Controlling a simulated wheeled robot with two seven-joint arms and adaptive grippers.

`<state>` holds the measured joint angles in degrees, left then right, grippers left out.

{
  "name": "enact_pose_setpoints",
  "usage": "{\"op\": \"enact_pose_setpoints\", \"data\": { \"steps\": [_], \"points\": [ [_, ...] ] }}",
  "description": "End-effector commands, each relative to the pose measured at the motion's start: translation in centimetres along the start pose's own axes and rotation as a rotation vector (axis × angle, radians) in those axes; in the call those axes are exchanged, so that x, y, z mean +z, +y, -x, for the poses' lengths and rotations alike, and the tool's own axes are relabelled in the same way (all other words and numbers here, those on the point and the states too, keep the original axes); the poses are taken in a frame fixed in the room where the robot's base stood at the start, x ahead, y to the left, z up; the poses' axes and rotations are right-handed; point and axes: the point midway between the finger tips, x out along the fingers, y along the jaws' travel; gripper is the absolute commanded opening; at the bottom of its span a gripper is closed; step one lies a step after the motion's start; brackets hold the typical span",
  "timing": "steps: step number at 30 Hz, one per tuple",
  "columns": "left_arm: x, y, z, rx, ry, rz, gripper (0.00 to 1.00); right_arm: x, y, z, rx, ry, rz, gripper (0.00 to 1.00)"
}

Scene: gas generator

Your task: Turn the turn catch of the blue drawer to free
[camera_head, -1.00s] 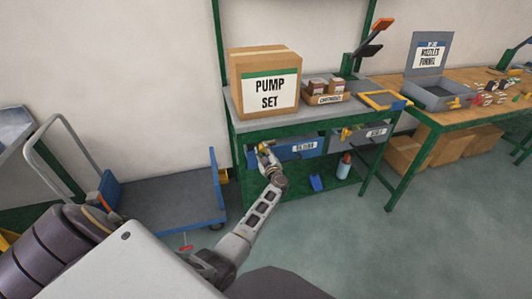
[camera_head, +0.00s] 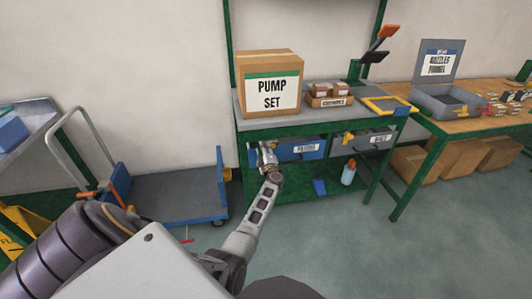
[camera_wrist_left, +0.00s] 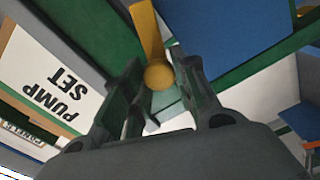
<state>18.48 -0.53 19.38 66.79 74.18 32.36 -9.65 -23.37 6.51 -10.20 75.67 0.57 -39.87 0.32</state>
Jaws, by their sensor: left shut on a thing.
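The blue drawer (camera_head: 290,153) hangs under the grey-topped green bench and appears closed. Its yellow turn catch (camera_wrist_left: 150,35) shows in the left wrist view as a flat bar with a round knob end. My left gripper (camera_head: 265,147) is at the left end of the drawer front. In the left wrist view my left gripper (camera_wrist_left: 160,90) has its two dark fingers on either side of the knob, shut on it. In the head view the gripper hides most of the catch. My right gripper is not in view.
A grey drawer (camera_head: 378,142) with its own yellow catch (camera_head: 349,137) is to the right. A pump set box (camera_head: 270,84) stands on the bench. A bottle (camera_head: 348,172) and a blue item (camera_head: 319,187) are on the lower shelf. A blue cart (camera_head: 175,197) stands left.

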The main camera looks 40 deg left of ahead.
Motion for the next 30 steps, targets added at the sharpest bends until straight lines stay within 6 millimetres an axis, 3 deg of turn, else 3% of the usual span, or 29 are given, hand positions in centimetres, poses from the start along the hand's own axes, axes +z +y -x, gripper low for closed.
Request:
{"op": "enact_pose_setpoints", "data": {
  "steps": [15,30],
  "points": [
    [0.1,-0.5,0.1,-0.004,-0.001,0.321,0.0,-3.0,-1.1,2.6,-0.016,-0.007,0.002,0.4],
    [0.1,-0.5,0.1,-0.005,-0.001,0.376,0.0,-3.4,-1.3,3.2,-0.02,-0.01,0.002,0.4]
  ]
}}
